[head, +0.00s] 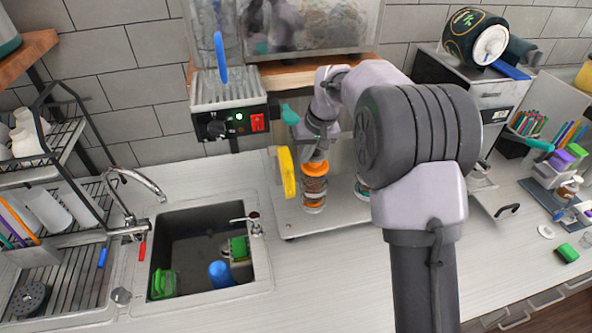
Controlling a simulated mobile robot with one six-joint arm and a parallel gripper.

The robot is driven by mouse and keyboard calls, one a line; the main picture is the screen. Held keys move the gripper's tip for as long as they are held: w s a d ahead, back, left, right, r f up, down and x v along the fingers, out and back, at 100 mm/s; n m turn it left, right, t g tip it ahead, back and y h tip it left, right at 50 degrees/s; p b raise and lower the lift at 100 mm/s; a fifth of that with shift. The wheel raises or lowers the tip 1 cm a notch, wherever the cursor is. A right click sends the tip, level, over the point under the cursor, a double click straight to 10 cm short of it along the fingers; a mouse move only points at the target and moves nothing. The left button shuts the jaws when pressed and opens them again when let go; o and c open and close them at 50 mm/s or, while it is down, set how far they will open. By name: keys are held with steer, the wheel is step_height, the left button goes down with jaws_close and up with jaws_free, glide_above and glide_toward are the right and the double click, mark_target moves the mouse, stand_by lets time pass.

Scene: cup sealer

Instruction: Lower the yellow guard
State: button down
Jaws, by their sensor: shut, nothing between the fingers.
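The yellow guard (286,172) is a narrow upright yellow piece at the left side of the machine's pale base plate (300,222). It stands close left of an orange-topped stack of clear containers (314,187). My gripper (315,157) points down just above the orange top, to the right of the guard. It is shut and empty. It looks apart from the guard, though contact with the orange top cannot be told. My arm hides much of the machine to the right.
A teal handle-like piece (290,115) is beside my wrist. A control box (228,105) with a red switch hangs at upper left. A sink (208,250) lies left, with a dish rack (65,240) beyond it. The counter in front of the base plate is clear.

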steer(key=f, duration=0.1)
steer(key=a+f, duration=0.1)
steer(key=f, duration=0.1)
steer(key=a+f, duration=0.1)
steer(key=f, duration=0.1)
steer(key=shift+s, duration=0.1)
steer(key=shift+w+a+f+t+y+b, duration=0.2)
steer(key=shift+f+t+b, duration=0.55)
steer(key=shift+f+b, duration=3.2)
steer(key=shift+w+d+f+t+y+b, duration=0.25)
steer(key=shift+f+t+b, duration=0.8)
steer(key=shift+b, duration=5.55)
steer(key=shift+w+a+f+t+y+b, duration=0.1)
steer(key=shift+w+a+f+t+b, duration=0.25)
steer(key=shift+f+b, duration=3.75)
step_height(320, 180, up, 2)
steer(key=shift+d+r+b, duration=0.1)
steer(key=shift+b, duration=1.05)
